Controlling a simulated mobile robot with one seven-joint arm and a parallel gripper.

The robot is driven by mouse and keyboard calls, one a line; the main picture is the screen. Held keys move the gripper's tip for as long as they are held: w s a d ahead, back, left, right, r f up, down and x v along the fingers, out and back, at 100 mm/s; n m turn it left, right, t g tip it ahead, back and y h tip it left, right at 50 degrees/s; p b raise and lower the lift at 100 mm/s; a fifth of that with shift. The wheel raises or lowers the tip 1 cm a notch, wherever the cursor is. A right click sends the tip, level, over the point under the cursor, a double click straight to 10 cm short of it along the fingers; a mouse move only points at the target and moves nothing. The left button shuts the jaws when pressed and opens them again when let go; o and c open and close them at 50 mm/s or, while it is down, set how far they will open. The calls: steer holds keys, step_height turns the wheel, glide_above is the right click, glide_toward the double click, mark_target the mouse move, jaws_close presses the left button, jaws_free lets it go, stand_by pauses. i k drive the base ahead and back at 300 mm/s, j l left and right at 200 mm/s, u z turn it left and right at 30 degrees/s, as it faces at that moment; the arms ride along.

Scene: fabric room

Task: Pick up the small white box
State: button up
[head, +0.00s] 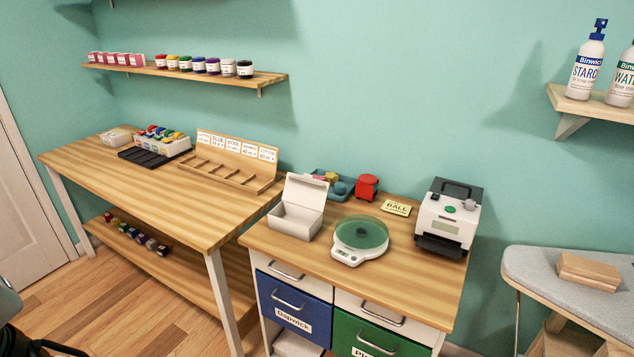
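A small white box (297,209) with its lid raised stands on the left part of the wooden top of the drawer cabinet (400,262). It is open toward the front, and its inside looks empty. Another small whitish box (115,137) sits at the back left of the long wooden table; its details are too small to tell. I cannot tell from the picture alone which one the task means. My gripper is not visible. A dark part at the lower left edge may belong to my arm.
Beside the open box are a kitchen scale (361,238), a red container (367,187), a blue tray (332,184), a yellow card (397,207) and a label printer (448,220). A wooden card rack (232,162) stands on the long table (190,205). An ironing board (575,285) is at right.

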mark_target(299, 221)
steer(key=i, duration=1)
